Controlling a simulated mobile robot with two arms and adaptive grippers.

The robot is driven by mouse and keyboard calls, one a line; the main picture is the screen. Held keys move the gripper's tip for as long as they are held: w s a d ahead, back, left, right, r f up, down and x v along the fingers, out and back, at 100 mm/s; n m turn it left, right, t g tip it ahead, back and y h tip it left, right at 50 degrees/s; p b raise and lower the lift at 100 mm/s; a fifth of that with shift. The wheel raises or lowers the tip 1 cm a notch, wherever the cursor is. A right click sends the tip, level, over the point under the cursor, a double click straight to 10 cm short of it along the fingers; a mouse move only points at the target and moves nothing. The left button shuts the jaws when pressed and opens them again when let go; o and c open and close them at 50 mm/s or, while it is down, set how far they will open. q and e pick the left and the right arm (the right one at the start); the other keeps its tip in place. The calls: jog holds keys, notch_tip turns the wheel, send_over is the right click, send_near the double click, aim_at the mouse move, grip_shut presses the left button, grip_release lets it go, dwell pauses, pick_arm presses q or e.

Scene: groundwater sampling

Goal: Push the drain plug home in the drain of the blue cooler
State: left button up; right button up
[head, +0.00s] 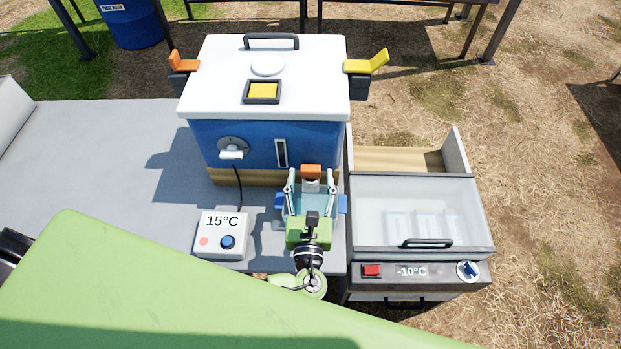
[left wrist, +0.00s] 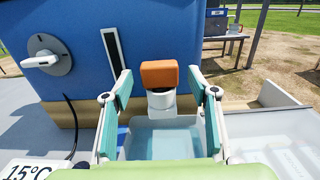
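The blue cooler (head: 275,148) with a white lid (head: 220,80) stands on the grey table; its blue front also fills the left wrist view (left wrist: 75,90). The drain plug, an orange block (head: 311,171) on a white round part, is low at the right of the cooler front. In the left wrist view the plug (left wrist: 160,73) is between my fingers, with a gap on each side. How deep it sits in the drain cannot be told. My left gripper (head: 311,188) is open, reaching toward the cooler; its fingers also show in the left wrist view (left wrist: 160,84). My right gripper is not visible.
A clear tub (left wrist: 165,144) sits under the plug. A control box (head: 222,235) reading 15°C is at left, cabled to a grey dial (head: 233,145) on the cooler. A clear-lidded freezer (head: 420,195) reading -10°C stands close at right. The table's left side is clear.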

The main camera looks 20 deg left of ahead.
pick_arm(q)
jog(key=shift+s, duration=0.1)
jog(key=v, duration=1.2)
jog(key=shift+d, duration=0.1)
dwell(0.3)
